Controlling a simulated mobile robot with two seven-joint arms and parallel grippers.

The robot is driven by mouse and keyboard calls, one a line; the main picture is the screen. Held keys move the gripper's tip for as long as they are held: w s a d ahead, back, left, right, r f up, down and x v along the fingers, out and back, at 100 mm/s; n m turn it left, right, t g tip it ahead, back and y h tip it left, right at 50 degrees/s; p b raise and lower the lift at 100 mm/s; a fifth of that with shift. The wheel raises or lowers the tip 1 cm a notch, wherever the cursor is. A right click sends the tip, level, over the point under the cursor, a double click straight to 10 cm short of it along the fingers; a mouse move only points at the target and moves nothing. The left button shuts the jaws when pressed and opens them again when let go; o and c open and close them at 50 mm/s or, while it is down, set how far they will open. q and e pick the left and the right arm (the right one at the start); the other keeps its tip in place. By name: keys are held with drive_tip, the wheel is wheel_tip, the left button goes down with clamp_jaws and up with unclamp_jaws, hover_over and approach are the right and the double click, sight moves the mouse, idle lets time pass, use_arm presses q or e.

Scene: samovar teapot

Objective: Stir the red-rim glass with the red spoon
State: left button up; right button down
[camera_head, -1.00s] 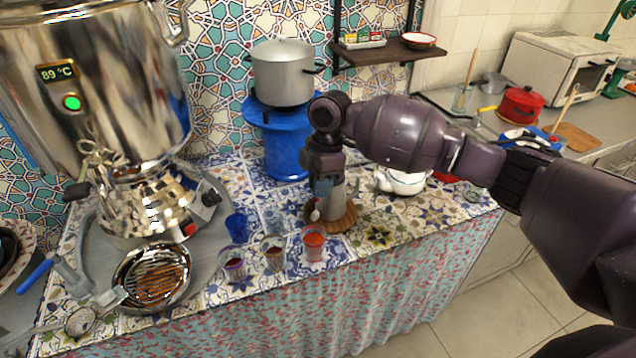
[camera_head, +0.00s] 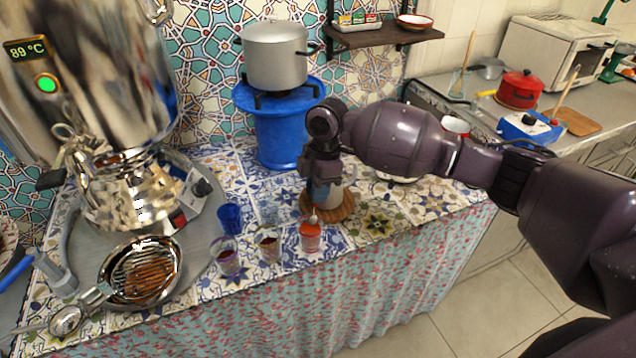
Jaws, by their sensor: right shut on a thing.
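The red-rim glass (camera_head: 310,238) stands on the tiled counter, the rightmost in a row of three small glasses. My right gripper (camera_head: 322,186) is just above and behind it, pointing down and shut on a spoon (camera_head: 313,213). Only the spoon's small lower part shows, at the glass's rim; its handle is hidden by the gripper, so I cannot make out its colour. I cannot tell whether the tip is inside the glass. My left gripper is not in view.
A brown-rim glass (camera_head: 268,246), a purple-rim glass (camera_head: 226,258) and a blue cup (camera_head: 230,219) stand left. A metal container on a wooden coaster (camera_head: 344,208) stands behind the gripper. The samovar (camera_head: 110,80) and a strainer bowl (camera_head: 142,272) fill the left.

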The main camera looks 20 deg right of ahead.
sight(315, 211)
drive_tip(key=shift+s+a+f+b, duration=0.1)
drive_tip(key=shift+a+f+b, duration=0.05)
drive_tip(key=shift+f, duration=0.6)
drive_tip(key=shift+s+a+f+b, duration=0.1)
drive_tip(key=shift+f+b, duration=0.05)
drive_tip(key=shift+f, duration=0.55)
drive_tip(key=shift+s+a+f, duration=0.1)
drive_tip(key=shift+a+f, duration=0.1)
drive_tip(key=shift+f, duration=0.95)
drive_tip(key=shift+f+b, duration=0.15)
drive_tip(key=shift+b, duration=0.15)
